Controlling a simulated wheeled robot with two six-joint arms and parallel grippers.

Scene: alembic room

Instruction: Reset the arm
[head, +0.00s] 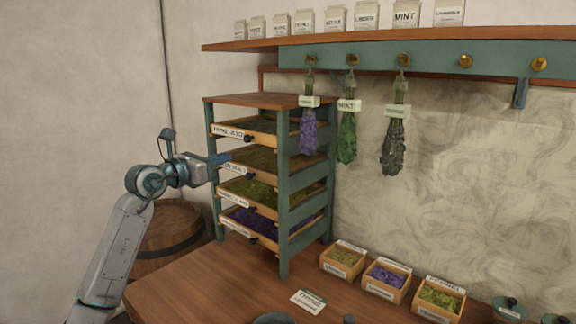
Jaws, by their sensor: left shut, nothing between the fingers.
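My left arm comes in from the left. Its gripper (223,158) is shut and empty at the left side of the green drying rack (284,215), level with the second tray (262,170) from the top. Whether the fingertips touch that tray or the rack's post I cannot tell. The rack holds several labelled wooden trays of dried herbs. The top tray (240,132) and the lowest tray (250,234) show their front labels and dark knobs. My right gripper is not in view.
The rack stands on a wooden table (200,285). Small herb boxes (388,278) and a label card (309,301) lie to its right and front. Herb bunches (348,135) hang from a peg rail (440,55). A barrel (168,240) stands behind my arm.

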